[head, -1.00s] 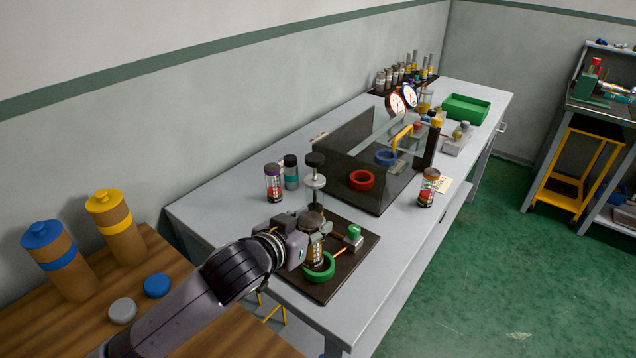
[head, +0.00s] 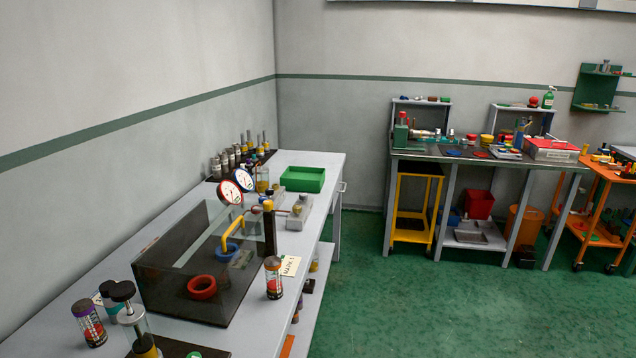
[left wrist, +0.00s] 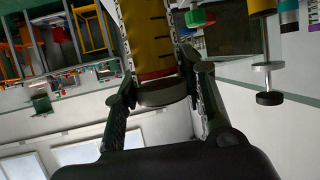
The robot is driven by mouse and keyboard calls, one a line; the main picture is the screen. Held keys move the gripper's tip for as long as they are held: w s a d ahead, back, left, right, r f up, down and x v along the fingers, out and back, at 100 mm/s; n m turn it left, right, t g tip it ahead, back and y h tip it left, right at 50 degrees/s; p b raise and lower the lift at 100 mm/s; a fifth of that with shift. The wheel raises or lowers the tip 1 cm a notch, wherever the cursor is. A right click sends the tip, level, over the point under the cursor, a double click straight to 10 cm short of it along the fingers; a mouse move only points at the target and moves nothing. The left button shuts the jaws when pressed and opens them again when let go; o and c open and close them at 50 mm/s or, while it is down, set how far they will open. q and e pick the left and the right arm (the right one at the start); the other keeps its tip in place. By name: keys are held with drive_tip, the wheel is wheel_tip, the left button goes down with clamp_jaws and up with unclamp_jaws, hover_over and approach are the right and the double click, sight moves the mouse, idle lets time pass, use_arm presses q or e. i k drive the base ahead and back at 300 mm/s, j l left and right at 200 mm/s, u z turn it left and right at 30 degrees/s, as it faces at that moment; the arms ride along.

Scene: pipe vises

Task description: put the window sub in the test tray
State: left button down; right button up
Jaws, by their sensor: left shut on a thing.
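In the left wrist view my left gripper (left wrist: 160,72) is shut on a yellow cylinder (left wrist: 148,28) with dark marks, a red band and a grey end cap (left wrist: 162,93). I take it to be the window sub; its far end is cut off by the picture's top edge. In the head view the left gripper is out of frame. A green open tray (head: 303,178), which looks like the test tray, sits at the far end of the grey bench (head: 318,160) and appears empty. My right gripper is in neither view.
A dark clear-walled tank (head: 165,290) with a red ring (head: 202,287) and a blue ring (head: 228,253) stands mid-bench. Two gauges (head: 236,186), a grey block (head: 299,216) and a labelled can (head: 273,278) stand near the route to the tray.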

sight(303, 178)
drive_tip(key=i+l+z, duration=0.35)
drive_tip(key=i, duration=0.45)
drive_tip(key=i+z, duration=0.35)
drive_tip(key=i, duration=0.45)
drive_tip(key=i+l+u, duration=0.15)
drive_tip(key=i+u, duration=0.3)
drive_tip(key=i+l+u, duration=0.45)
drive_tip(key=i, duration=0.15)
drive_tip(key=i+l+u, duration=0.45)
